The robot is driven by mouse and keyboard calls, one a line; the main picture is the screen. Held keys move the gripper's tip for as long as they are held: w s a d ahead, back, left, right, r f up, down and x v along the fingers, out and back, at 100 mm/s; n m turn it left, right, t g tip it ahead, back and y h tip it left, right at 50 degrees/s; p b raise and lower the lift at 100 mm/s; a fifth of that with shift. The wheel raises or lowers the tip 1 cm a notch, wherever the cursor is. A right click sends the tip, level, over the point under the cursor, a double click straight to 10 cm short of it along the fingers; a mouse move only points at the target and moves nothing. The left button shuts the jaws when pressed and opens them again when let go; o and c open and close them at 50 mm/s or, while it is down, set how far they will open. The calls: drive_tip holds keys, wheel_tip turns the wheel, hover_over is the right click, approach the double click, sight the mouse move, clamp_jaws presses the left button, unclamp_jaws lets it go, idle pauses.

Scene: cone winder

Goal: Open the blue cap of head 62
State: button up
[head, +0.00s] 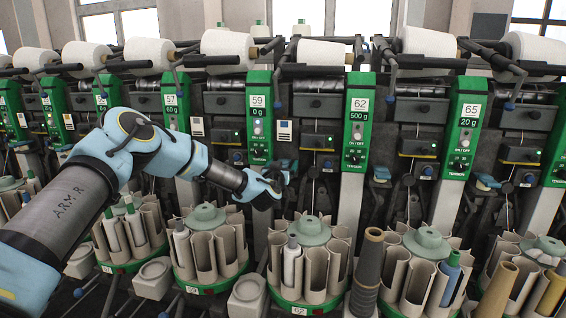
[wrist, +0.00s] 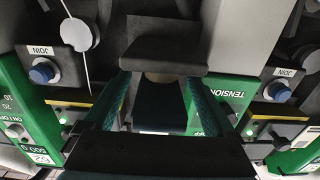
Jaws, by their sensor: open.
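My gripper (head: 283,180) is open in front of the machine between panels 59 and 62. A small blue cap (head: 286,163) shows right behind its fingertips, partly hidden. In the wrist view a dark blue surface (wrist: 172,112), apparently this cap, lies between my two open fingers, below a dark block (wrist: 160,45). Contact with the fingers cannot be told.
Panel 59 (head: 260,115) is close to the left of my gripper. A round magazine of tubes (head: 308,232) stands below it, with a brown cone (head: 367,270) to the right. Blue JOIN buttons (wrist: 43,71) (wrist: 277,91) flank the fingers. White packages (head: 320,51) sit above.

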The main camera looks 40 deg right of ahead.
drive_tip(key=shift+w+d, duration=0.1)
drive_tip(key=shift+d, duration=0.1)
clamp_jaws()
idle(0.7)
